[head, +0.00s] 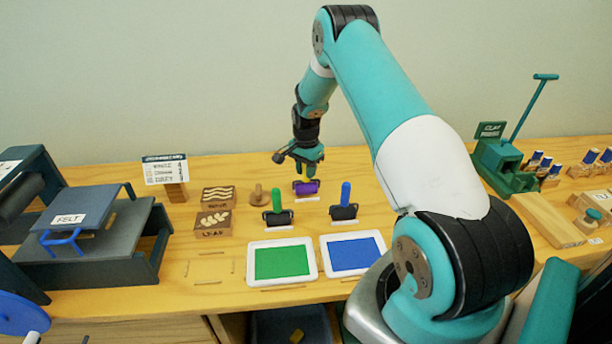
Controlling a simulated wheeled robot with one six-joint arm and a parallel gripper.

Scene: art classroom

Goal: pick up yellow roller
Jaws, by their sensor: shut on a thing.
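My gripper (307,170) points down at the back of the middle of the table, shut on the handle of a roller with a purple body (306,188). The fingers hide most of that handle; a small yellowish bit seems to show between them. The roller is at its white rest strip; I cannot tell whether it touches it. A green-handled roller (277,202) and a blue-handled roller (345,198) stand upright, handles up, nearer to me. No other roller with a clear yellow handle shows.
A green paint tray (250,267) and a blue paint tray (325,262) lie in front. Carved wooden blocks (218,195) and a wooden knob (259,196) stand left. A press (120,260) fills the far left. A bin under the table holds a small yellow thing (297,336).

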